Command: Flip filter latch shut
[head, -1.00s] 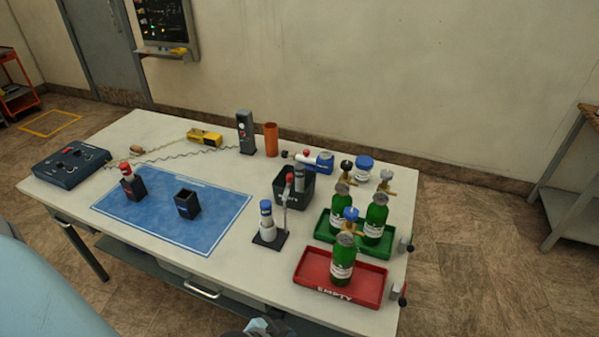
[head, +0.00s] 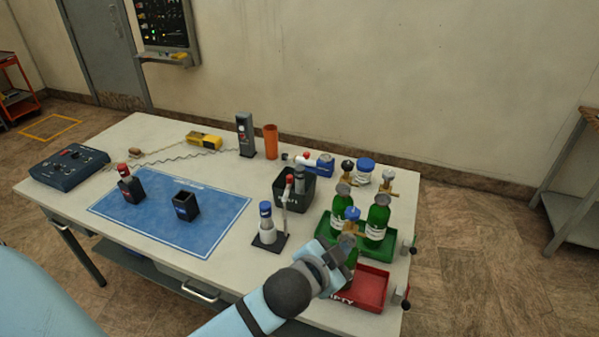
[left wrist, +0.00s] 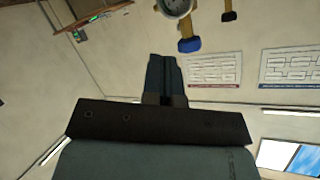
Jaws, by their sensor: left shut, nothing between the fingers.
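A small white canister with a blue cap (head: 266,222) stands upright on a black base, left of my left gripper. A thin pale post with a red tip (head: 287,192) rises beside it; I cannot tell for sure whether this is the filter latch or how it is set. My left gripper (head: 338,252) is shut and empty, over the red tray and in front of a green cylinder, hiding much of it. The left wrist view shows its closed fingers (left wrist: 165,76) pointing toward a blue-knobbed valve (left wrist: 189,44), apart from it. My right gripper is not in view.
Two green cylinders (head: 376,222) stand in the green tray behind my gripper. The red tray (head: 372,288) is partly covered by my arm. A black bin (head: 312,192) stands behind the canister. The blue mat (head: 218,214) has clear room around two small black holders.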

